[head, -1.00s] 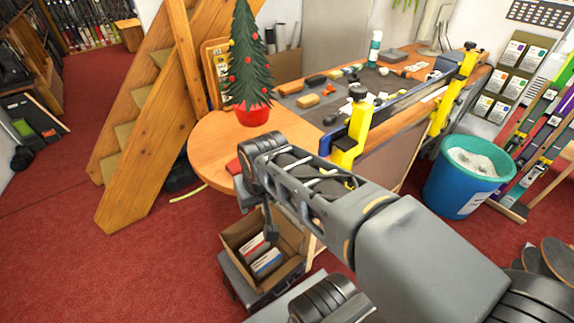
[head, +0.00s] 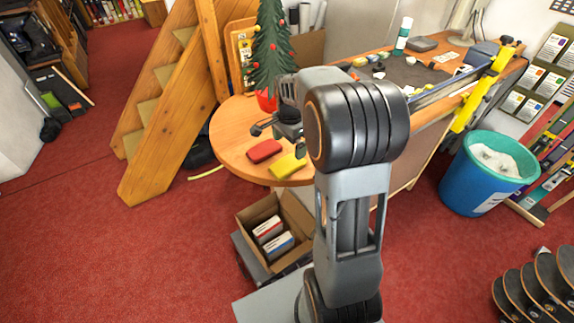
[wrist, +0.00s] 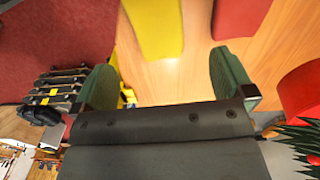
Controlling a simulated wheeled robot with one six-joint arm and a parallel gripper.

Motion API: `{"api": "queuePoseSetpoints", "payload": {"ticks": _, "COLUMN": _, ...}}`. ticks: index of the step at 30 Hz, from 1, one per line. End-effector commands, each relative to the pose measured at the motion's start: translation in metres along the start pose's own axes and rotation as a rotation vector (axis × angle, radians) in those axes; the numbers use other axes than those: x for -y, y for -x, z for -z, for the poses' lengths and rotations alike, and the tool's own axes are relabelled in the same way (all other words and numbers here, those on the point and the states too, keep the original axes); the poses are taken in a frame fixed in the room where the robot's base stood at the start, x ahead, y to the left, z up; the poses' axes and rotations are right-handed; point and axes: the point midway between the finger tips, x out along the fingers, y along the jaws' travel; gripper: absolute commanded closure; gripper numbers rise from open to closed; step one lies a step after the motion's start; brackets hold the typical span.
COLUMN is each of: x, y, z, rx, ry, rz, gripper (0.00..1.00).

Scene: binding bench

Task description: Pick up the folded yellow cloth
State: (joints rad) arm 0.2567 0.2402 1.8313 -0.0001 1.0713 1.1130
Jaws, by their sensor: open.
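The folded yellow cloth (head: 287,166) lies flat on the rounded wooden end of the bench, near its front edge. It also shows at the top of the wrist view (wrist: 155,25). My gripper (wrist: 168,90) is open and empty, its two green fingertips apart, with the yellow cloth beyond them and bare wood between. In the head view my gripper (head: 275,128) is over the bench end, behind the cloth, partly hidden by my arm.
A red folded cloth (head: 264,150) lies beside the yellow one on the left. A small decorated tree in a red pot (head: 266,100) stands close behind my gripper. A cardboard box (head: 275,235) sits below the bench, and a teal bin (head: 480,185) stands at right.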

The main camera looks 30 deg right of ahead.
Motion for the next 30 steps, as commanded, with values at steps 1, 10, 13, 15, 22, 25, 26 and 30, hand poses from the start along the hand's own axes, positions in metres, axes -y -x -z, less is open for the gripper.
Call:
{"api": "queuePoseSetpoints", "payload": {"ticks": 1, "x": 0.0, "y": -0.007, "z": -0.001, "rx": 0.002, "ry": 0.001, "rz": -0.003, "gripper": 0.0}}
{"api": "queuePoseSetpoints", "payload": {"ticks": 10, "x": 0.0, "y": -0.028, "z": -0.001, "rx": 0.0, "ry": 0.004, "rz": -0.001, "gripper": 0.0}}
{"api": "queuePoseSetpoints", "payload": {"ticks": 13, "x": -0.001, "y": -0.037, "z": -0.003, "rx": 0.001, "ry": 0.004, "rz": -0.002, "gripper": 0.0}}
{"api": "queuePoseSetpoints", "payload": {"ticks": 15, "x": -0.002, "y": -0.046, "z": -0.004, "rx": 0.002, "ry": 0.004, "rz": -0.004, "gripper": 0.0}}
{"api": "queuePoseSetpoints", "payload": {"ticks": 22, "x": -0.002, "y": -0.073, "z": -0.005, "rx": 0.001, "ry": 0.004, "rz": -0.001, "gripper": 0.0}}
{"api": "queuePoseSetpoints", "payload": {"ticks": 25, "x": -0.002, "y": -0.078, "z": -0.004, "rx": 0.0, "ry": 0.004, "rz": 0.001, "gripper": 0.0}}
{"api": "queuePoseSetpoints", "payload": {"ticks": 26, "x": -0.002, "y": -0.079, "z": -0.004, "rx": 0.0, "ry": 0.004, "rz": 0.001, "gripper": 0.0}}
{"api": "queuePoseSetpoints", "payload": {"ticks": 30, "x": -0.002, "y": -0.079, "z": -0.004, "rx": -0.001, "ry": 0.004, "rz": 0.002, "gripper": 0.0}}
